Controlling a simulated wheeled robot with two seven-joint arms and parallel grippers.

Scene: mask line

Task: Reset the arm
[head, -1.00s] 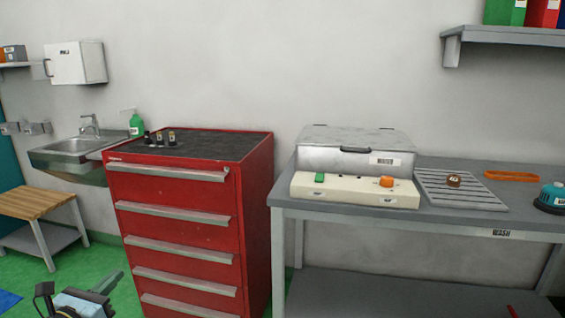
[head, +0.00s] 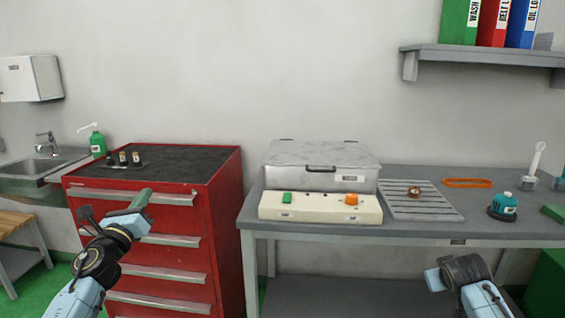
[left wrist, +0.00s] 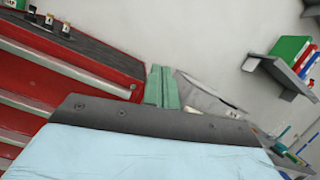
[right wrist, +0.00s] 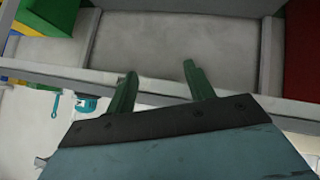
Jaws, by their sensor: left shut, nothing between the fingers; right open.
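My left gripper (head: 141,199) is in front of the red drawer cabinet (head: 228,215) in the head view. Its green fingers are together and hold nothing, as the left wrist view also shows (left wrist: 162,88). My right arm (head: 465,285) comes in at the lower right of the head view, in front of the workbench (head: 330,234); its fingers do not show there. In the right wrist view my right gripper (right wrist: 158,82) has its two green fingers apart with nothing between them.
A metal lidded box (head: 320,160) and a cream control panel (head: 318,207) with green and orange buttons stand on the bench. A slatted tray (head: 425,207), an orange loop (head: 468,183) and a teal device (head: 503,206) are to the right. Small black bottles (head: 123,159) stand on the cabinet.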

